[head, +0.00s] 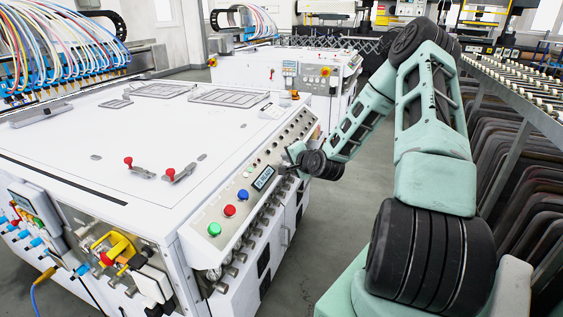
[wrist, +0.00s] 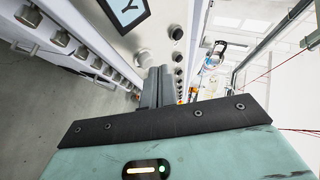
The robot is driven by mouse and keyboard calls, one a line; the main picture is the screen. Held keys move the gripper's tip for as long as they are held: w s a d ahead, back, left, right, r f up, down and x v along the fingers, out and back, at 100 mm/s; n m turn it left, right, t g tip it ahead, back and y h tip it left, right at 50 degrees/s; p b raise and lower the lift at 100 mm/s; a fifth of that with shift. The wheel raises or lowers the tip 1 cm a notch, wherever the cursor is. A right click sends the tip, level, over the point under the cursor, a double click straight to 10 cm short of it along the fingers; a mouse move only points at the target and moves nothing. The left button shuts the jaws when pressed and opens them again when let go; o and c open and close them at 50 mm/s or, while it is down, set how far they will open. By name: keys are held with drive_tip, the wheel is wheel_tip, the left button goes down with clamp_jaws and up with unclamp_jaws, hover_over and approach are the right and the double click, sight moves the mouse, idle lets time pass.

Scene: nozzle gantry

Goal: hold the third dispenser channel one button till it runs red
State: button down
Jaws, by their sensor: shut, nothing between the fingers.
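The control panel (head: 198,231) slopes along the near machine's front edge. It has a green button (head: 214,229), a red button (head: 229,210), a blue button (head: 243,194) and a small display (head: 263,178). Past the display is a row of small round knobs or buttons; I cannot tell which is the third dispenser's channel one button. My gripper (head: 289,166) is shut and empty at the panel, just beyond the display. In the wrist view its fingers (wrist: 158,72) point at the panel beside a round metallic button (wrist: 145,57) and dark knobs (wrist: 178,57). Contact is unclear.
The white machine top (head: 80,140) carries two red-handled clamps (head: 172,172) and flat grey frames (head: 230,97). Coloured tubes (head: 60,40) feed blue nozzles at the back left. A second white machine (head: 300,68) stands behind. A rack (head: 520,150) is on the right, with grey floor between.

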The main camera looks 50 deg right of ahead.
drive_tip(key=shift+w+a+f+b, duration=0.1)
drive_tip(key=shift+w+f+b, duration=0.2)
drive_tip(key=shift+f, duration=0.1)
idle(0.5)
drive_tip(key=shift+s+r, duration=0.1)
drive_tip(key=shift+r, duration=0.05)
idle(4.6)
drive_tip(key=shift+s+d+r+p, duration=0.2)
drive_tip(key=shift+s+r+p, duration=0.25)
drive_tip(key=shift+r+p, duration=0.25)
drive_tip(key=shift+s+d+r+p, duration=0.2)
drive_tip(key=shift+s+r+p, duration=0.25)
drive_tip(key=shift+r+p, duration=0.2)
drive_tip(key=shift+s+d+r+p, duration=0.15)
drive_tip(key=shift+s+r+p, duration=0.25)
drive_tip(key=shift+r+p, duration=0.25)
drive_tip(key=shift+s+d+r+p, duration=0.2)
drive_tip(key=shift+s+r+p, duration=0.25)
drive_tip(key=shift+r+p, duration=0.2)
